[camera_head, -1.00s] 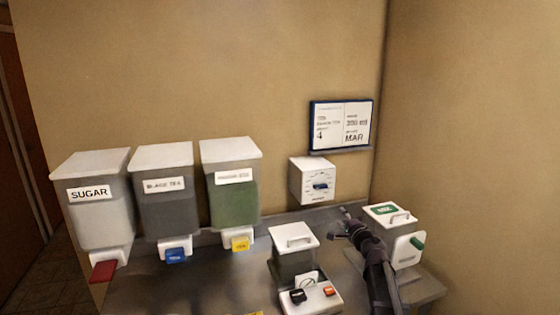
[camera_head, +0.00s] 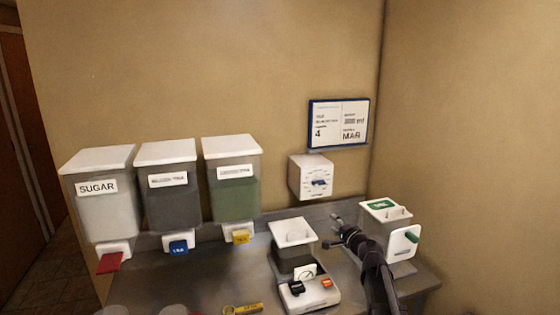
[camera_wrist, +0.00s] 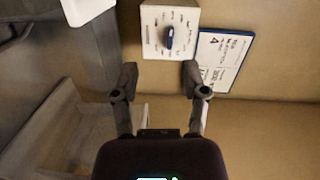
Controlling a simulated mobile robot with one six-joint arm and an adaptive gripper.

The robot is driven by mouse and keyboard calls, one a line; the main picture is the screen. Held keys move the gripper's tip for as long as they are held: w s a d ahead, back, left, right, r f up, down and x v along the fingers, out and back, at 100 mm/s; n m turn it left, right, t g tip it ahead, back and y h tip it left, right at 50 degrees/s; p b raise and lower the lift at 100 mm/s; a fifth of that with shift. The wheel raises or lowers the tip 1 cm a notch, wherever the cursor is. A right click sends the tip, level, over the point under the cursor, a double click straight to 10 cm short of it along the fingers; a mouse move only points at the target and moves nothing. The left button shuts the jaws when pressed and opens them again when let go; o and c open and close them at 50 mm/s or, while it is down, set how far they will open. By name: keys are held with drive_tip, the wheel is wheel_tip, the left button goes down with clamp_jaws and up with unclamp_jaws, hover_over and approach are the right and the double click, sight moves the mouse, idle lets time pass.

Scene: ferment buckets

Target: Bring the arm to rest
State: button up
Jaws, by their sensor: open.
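My arm reaches up from the lower right of the head view, over the counter. My gripper (camera_head: 338,226) is open and empty between the middle white-topped unit and the bin with the green label. In the wrist view my gripper (camera_wrist: 160,80) shows two spread fingers with nothing between them. A white wall box with a blue knob (camera_wrist: 168,38) is beyond the fingertips there, apart from them. The same box also shows in the head view (camera_head: 312,177), above and left of the gripper.
Dispensers marked SUGAR (camera_head: 105,215), a dark one (camera_head: 172,205) and a green one (camera_head: 236,200) line the wall. The middle unit (camera_head: 308,290) stands left of my arm, the green-labelled bin (camera_head: 402,245) close on its right. A framed board (camera_head: 338,122) hangs above. A yellow item (camera_head: 243,309) lies at the front.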

drive_tip(key=s+a+f+n+g, duration=0.4)
drive_tip(key=s+f+n+g, duration=0.1)
drive_tip(key=s+f, duration=0.15)
drive_tip(key=s+a+f+n+g, duration=0.4)
drive_tip(key=s+f, duration=0.1)
drive_tip(key=s, duration=0.3)
drive_tip(key=s+d+f+n+g+h, duration=0.1)
drive_tip(key=s+d+f+g+h, duration=0.2)
drive_tip(key=s, duration=0.5)
drive_tip(key=s+d+f+n+g+h, duration=0.2)
drive_tip(key=s+d+f+g+h, duration=0.1)
drive_tip(key=s, duration=0.5)
drive_tip(key=shift+s+d+n+g+h, duration=0.25)
drive_tip(key=shift+d+n+g+h, duration=0.05)
drive_tip(key=shift+g+h, duration=0.1)
idle(1.5)
